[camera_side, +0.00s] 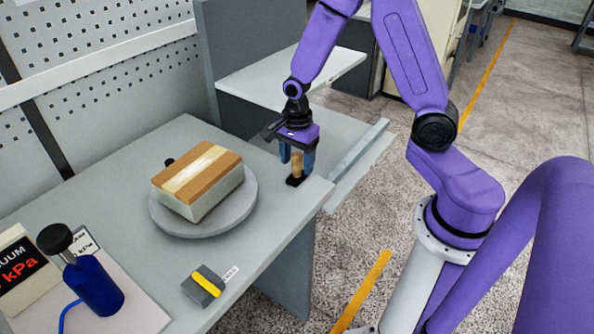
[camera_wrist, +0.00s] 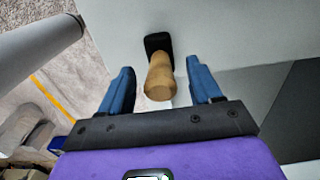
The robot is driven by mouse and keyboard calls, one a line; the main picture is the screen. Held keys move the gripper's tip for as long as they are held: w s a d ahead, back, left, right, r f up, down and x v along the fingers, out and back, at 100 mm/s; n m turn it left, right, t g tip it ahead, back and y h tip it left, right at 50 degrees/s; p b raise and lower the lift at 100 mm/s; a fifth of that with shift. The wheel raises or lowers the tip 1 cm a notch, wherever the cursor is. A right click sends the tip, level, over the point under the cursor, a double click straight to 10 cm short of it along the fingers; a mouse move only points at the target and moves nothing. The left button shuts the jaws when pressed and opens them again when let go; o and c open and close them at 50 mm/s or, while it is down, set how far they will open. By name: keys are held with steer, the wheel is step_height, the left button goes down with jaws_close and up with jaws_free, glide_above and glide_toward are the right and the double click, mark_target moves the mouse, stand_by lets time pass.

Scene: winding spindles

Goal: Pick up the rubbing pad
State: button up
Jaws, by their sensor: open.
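The rubbing pad (camera_side: 297,164) has a turned wooden handle on a small black base. It stands upright on the grey bench near the right front corner. In the wrist view the pad (camera_wrist: 160,80) shows its round handle top, with the black base beyond it. My gripper (camera_side: 297,162) is above the pad, pointing down. Its blue fingers are open, one on each side of the handle. In the wrist view a gap shows between the handle and each finger of my gripper (camera_wrist: 160,72). Part of the handle is hidden by the fingers in the side view.
A round grey turntable (camera_side: 167,220) holds a wood-topped block (camera_side: 198,178) left of my gripper. A grey block with a yellow stripe (camera_side: 204,286) lies near the bench's front edge. A blue bottle (camera_side: 95,284) stands at the lower left. A raised shelf (camera_side: 285,78) is behind my gripper.

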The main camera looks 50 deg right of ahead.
steer(key=shift+f, duration=0.45)
jaws_close()
steer(key=shift+r, duration=0.1)
steer(key=shift+r, duration=0.8)
steer(key=s+r, duration=1.1)
steer(key=s, duration=0.3)
steer(key=shift+a, duration=0.35)
